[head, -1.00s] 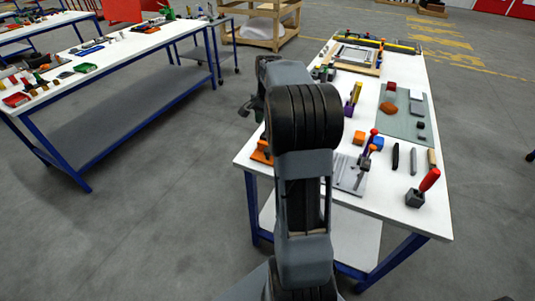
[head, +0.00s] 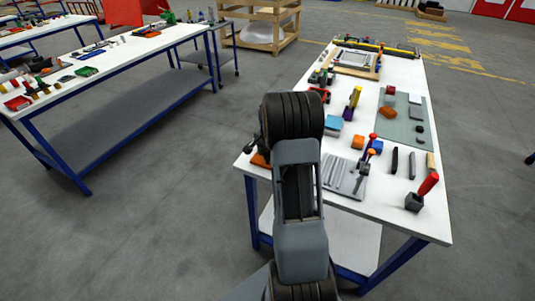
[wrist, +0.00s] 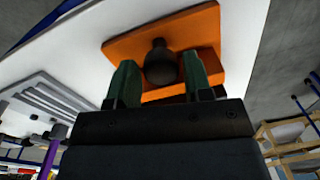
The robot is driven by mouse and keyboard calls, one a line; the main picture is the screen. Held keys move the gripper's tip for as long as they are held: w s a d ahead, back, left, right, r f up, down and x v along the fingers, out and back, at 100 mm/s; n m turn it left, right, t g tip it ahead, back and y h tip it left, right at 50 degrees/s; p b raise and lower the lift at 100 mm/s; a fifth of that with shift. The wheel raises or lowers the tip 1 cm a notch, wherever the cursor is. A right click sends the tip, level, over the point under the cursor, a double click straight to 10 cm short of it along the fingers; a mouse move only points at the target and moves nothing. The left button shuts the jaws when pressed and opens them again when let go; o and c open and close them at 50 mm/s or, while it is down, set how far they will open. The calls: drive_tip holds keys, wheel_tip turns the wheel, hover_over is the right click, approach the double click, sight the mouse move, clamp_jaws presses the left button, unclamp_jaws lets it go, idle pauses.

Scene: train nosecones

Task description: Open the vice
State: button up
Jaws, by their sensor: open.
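The vice (wrist: 225,35) shows in the wrist view as an orange body with a dark round knob (wrist: 160,64) on it. In the head view, only a bit of orange (head: 260,159) shows at the table's left edge, mostly hidden by my arm. My gripper (wrist: 158,75) has two green fingers spread apart, one on each side of the knob. The fingers look close to the orange body; I cannot tell whether they touch the knob. Nothing is held between them.
Another workbench (head: 150,45) stands at left. The floor between them is clear.

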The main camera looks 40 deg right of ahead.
drive_tip(key=shift+f, duration=0.25)
drive_tip(key=shift+c, duration=0.3)
drive_tip(key=c, duration=0.6)
drive_tip(key=shift+f+n+b, duration=0.1)
drive_tip(key=shift+n+b, duration=0.35)
drive_tip(key=shift+n, duration=1.75)
drive_tip(key=o, duration=0.7)
drive_tip(key=shift+c, duration=0.2)
drive_tip(key=shift+r, duration=0.2)
wheel_tip(320, 180, up, 8)
drive_tip(key=p, duration=0.5)
drive_tip(key=shift+s+d, duration=0.1)
